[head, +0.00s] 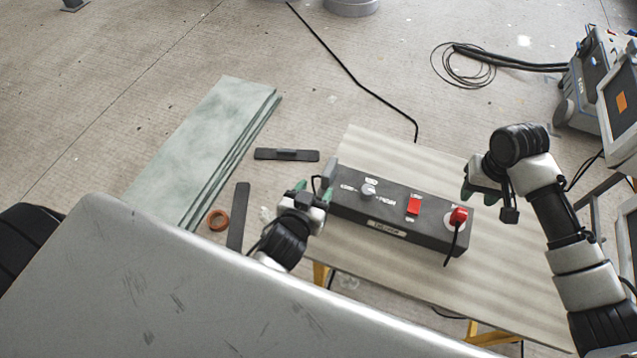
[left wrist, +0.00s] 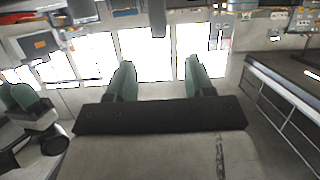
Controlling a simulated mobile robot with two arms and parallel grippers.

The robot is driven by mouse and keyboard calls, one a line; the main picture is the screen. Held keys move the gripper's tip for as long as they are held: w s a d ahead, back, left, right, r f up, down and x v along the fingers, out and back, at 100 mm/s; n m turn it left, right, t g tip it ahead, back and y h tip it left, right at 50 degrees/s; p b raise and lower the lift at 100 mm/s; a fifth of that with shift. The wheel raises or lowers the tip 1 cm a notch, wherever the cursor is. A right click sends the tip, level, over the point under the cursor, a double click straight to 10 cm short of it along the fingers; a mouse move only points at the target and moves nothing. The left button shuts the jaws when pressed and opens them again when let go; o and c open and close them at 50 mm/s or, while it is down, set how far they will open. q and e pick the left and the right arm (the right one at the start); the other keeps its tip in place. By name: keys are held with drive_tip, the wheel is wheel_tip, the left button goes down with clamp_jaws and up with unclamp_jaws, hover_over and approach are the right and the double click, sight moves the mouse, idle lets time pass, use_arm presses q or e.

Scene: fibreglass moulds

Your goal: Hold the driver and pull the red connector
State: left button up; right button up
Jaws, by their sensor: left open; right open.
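The driver (head: 398,222) is a long dark box lying on the pale board, with a silver knob, a red switch (head: 413,205) and printed labels on top. The red connector (head: 459,214) sits at the driver's right end, with a black cable running down from it. My left gripper (head: 314,190) is open at the driver's left end; I cannot tell if it touches the box. In the left wrist view its green fingers (left wrist: 161,82) stand apart with nothing between them. My right gripper (head: 479,195) is open just above and right of the red connector, apparently empty.
The board (head: 390,150) rests on yellow legs, with clear surface behind the driver. Greenish sheets (head: 215,140) are stacked at left, near dark flat bars (head: 286,155) and a brown ring (head: 218,220). A large grey curved surface (head: 180,290) fills the front. Grey machines (head: 590,80) stand at right.

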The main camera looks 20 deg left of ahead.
sight(462, 212)
use_arm(q)
drive_tip(key=x, duration=1)
drive_tip(key=shift+w+f, duration=0.15)
drive_tip(key=shift+w, duration=0.1)
clamp_jaws()
use_arm(e)
drive_tip(key=o, duration=0.3)
drive_tip(key=shift+f, duration=0.45)
drive_tip(key=shift+f+m, duration=0.75)
drive_tip(key=shift+m, duration=0.05)
drive_tip(key=shift+f, duration=4.5)
